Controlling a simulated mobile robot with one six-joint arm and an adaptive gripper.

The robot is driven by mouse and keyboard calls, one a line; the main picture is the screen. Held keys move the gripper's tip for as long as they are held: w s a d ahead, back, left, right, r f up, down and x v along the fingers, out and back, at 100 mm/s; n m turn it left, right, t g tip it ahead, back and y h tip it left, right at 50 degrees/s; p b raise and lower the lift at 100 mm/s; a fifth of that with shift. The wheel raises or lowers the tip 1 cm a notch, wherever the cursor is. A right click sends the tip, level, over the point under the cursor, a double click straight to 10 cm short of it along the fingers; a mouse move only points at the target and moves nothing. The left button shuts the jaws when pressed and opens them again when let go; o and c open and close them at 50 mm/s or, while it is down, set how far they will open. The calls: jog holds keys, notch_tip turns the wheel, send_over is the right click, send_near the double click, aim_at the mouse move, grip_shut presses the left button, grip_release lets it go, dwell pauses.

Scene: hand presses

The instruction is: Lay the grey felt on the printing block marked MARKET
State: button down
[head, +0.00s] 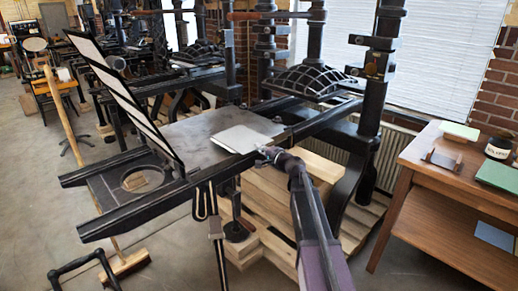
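A flat light grey piece (240,138), which looks like the grey felt, lies on or just above the dark bed (190,138) of the near hand press. My gripper (266,153) is at its right front edge, low over the bed's near rail. The gripper is small and dark here, and I cannot tell whether its fingers are open or closed on the piece. I see no MARKET lettering; a block under the grey piece would be hidden.
The press's hinged frame (125,95) stands raised at the bed's left. The domed platen (313,82) hangs right of the bed. A wooden table (415,180) at right holds a pale green pad (460,131), a jar (498,146) and a green book (498,174).

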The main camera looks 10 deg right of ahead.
jog(key=c, duration=0.7)
grip_release()
jog(key=shift+o, duration=0.7)
jog(key=shift+s, duration=0.15)
jog(key=shift+v, duration=2.85)
